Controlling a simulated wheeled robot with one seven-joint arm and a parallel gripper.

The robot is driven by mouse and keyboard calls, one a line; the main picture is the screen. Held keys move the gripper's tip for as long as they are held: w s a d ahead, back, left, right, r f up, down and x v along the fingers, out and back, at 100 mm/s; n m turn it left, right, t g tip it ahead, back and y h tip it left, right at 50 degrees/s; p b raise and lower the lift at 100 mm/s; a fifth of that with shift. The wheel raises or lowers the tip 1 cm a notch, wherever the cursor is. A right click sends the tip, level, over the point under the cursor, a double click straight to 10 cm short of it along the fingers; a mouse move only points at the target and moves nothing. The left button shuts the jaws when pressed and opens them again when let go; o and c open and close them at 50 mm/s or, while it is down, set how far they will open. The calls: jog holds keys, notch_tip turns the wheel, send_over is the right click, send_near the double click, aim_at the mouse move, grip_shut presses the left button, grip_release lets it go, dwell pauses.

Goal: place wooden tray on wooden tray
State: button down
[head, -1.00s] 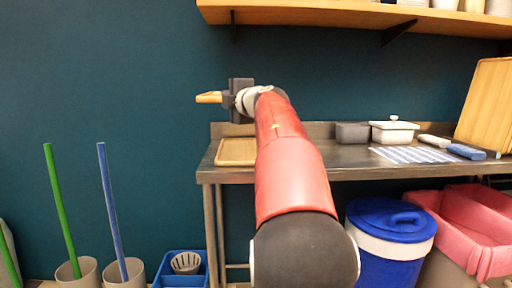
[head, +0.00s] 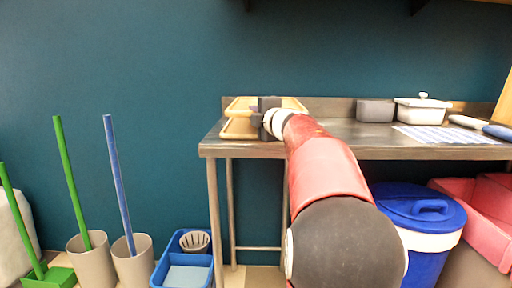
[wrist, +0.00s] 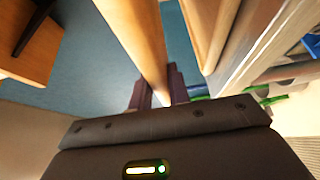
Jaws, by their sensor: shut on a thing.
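My gripper (head: 262,106) is shut on a light wooden tray (head: 239,104). The tray's other end shows to the right of the gripper. A second wooden tray (head: 237,129) lies flat on the left end of the metal table, just below the held one. I cannot tell whether the two trays touch. In the wrist view, the held tray (wrist: 137,38) runs edge-on between my fingers (wrist: 158,90), and the lower tray (wrist: 207,28) appears to its right. My gripper and arm hide part of both trays.
The metal table (head: 340,138) holds a grey box (head: 375,110), a white lidded container (head: 421,109) and a striped cloth (head: 443,134) to the right. A blue-lidded bin (head: 420,209) stands below. Buckets with poles and a blue crate (head: 160,272) stand at the lower left.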

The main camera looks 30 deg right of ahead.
notch_tip(320, 180, down, 6)
jog(key=b, duration=0.2)
jog(key=shift+b, duration=0.35)
jog(key=c, duration=1.6)
grip_release()
jog(key=shift+s, duration=0.1)
